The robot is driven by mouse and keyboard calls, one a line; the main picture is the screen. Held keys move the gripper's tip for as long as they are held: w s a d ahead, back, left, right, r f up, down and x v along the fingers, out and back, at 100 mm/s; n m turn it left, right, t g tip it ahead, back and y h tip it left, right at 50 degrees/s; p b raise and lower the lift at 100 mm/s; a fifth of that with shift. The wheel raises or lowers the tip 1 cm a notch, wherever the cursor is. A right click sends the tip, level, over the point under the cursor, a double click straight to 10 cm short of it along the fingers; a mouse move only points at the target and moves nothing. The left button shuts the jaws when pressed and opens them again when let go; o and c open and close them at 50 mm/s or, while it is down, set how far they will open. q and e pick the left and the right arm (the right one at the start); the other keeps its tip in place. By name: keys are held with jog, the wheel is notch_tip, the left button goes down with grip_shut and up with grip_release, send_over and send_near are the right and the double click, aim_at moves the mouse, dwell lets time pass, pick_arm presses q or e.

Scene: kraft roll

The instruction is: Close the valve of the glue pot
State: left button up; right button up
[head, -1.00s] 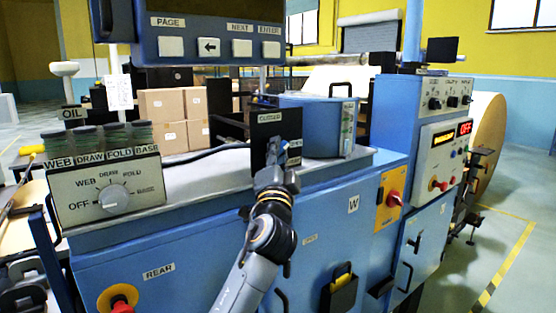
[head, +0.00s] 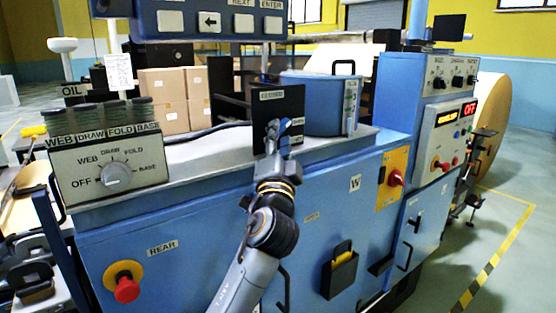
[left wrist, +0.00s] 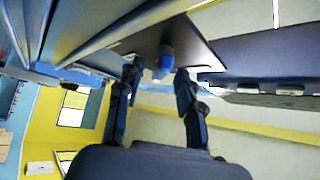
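A blue tank with a black handle (head: 330,100) stands on the machine top, right of a black plate; it looks like the glue pot. My left gripper (head: 279,131) is in front of the lower part of the black plate (head: 268,104), which carries small labels. In the left wrist view the two fingers (left wrist: 158,72) are apart. A small blue knob-like part (left wrist: 163,60) shows between and beyond their tips, on the dark plate; I cannot tell whether they touch it. Its setting cannot be read. My right gripper is out of view.
A selector box with a grey dial (head: 116,175) stands at left. Red knobs sit on a yellow round plate (head: 124,282) and a yellow panel (head: 393,178). A control panel (head: 448,135) with a red display rises at right. A black holder (head: 340,272) hangs on the front.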

pick_arm(q)
jog(key=v, duration=0.9)
